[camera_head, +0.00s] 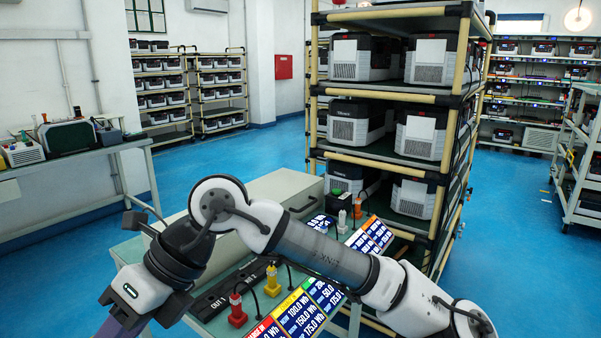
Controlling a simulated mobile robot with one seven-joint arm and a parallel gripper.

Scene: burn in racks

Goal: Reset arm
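My white and dark grey arm (320,252) crosses the lower middle of the head view. It bends at a raised white joint, and its two ends run down toward the lower left and lower right. The fingers of my gripper do not show, so I cannot see whether it holds anything. The arm passes in front of a bench (283,186) with a power strip, a red plug (237,310), a yellow plug (272,281) and coloured number displays (300,312). The arm hides part of this bench.
A tall rack (390,97) with grey-black power units stands just behind the bench, right of centre. A side table (75,160) with devices is at left. More racks line the back and right. Blue floor (225,160) is open between them.

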